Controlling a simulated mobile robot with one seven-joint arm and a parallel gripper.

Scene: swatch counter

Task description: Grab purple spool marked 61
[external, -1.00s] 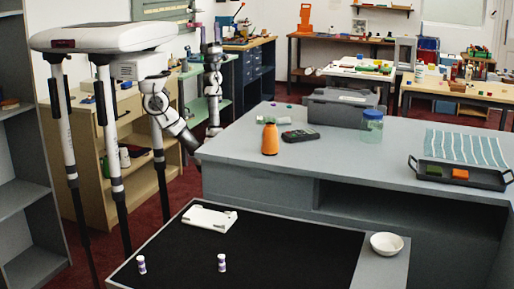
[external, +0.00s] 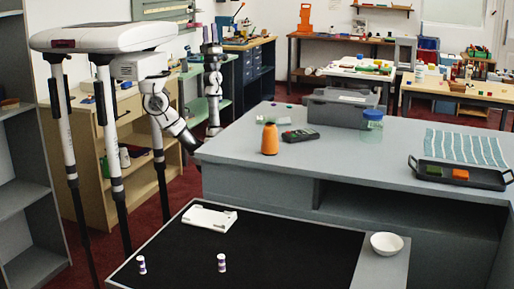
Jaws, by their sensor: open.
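Two small spools, white with purple bands, stand upright on the black mat. One is the left spool (external: 141,265) near the mat's front left; the other is the right spool (external: 221,263), farther right. Their markings are too small to read, so I cannot tell which is 61.
A white tray-like holder (external: 209,218) lies on the black mat (external: 290,250). A white bowl (external: 387,244) sits at its right edge. The higher grey counter (external: 340,155) holds an orange bottle (external: 270,138), a grey case (external: 340,108) and a dark tray (external: 460,176).

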